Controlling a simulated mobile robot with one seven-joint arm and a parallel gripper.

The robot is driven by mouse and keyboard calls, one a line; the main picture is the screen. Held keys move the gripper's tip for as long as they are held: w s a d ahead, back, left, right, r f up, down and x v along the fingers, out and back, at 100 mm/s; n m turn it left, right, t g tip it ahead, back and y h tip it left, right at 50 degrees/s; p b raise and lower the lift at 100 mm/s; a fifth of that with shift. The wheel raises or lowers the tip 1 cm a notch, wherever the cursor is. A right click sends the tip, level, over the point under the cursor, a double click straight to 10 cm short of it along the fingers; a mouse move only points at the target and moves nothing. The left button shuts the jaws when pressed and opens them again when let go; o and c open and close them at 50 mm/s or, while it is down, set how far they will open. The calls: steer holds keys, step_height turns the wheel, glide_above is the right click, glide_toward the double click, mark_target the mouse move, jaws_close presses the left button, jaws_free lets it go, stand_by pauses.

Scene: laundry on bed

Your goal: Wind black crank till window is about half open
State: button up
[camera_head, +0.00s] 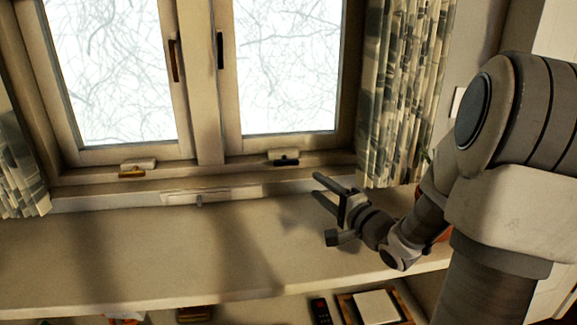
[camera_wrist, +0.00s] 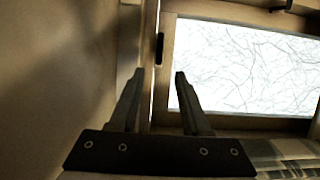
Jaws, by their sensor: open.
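The black crank (camera_head: 286,161) sits on a pale housing at the bottom of the right window frame. In the wrist view, turned sideways, the black crank (camera_wrist: 160,48) lies just past the fingertips. The right window pane (camera_head: 289,65) looks shut in its frame; it also fills the right of the wrist view (camera_wrist: 245,65). My gripper (camera_head: 325,208) is open and empty, in front of the window and to the right of and lower than the crank in the head view. My gripper (camera_wrist: 159,72) shows both fingers apart, with nothing between them.
A brass crank (camera_head: 132,171) is under the left pane (camera_head: 115,70). A black latch handle (camera_head: 220,50) and a brown one (camera_head: 174,60) are on the frames. A patterned curtain (camera_head: 400,95) hangs right of the window. The broad sill (camera_head: 150,255) is mostly clear.

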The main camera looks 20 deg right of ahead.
mark_target(288, 164)
steer(key=w+a+b, duration=0.1)
steer(key=w, duration=0.4)
steer(key=w+a+b, duration=0.1)
steer(key=w+b, duration=0.1)
steer(key=w, duration=0.3)
steer(key=w+a+b, duration=0.1)
steer(key=w, duration=0.4)
jaws_close()
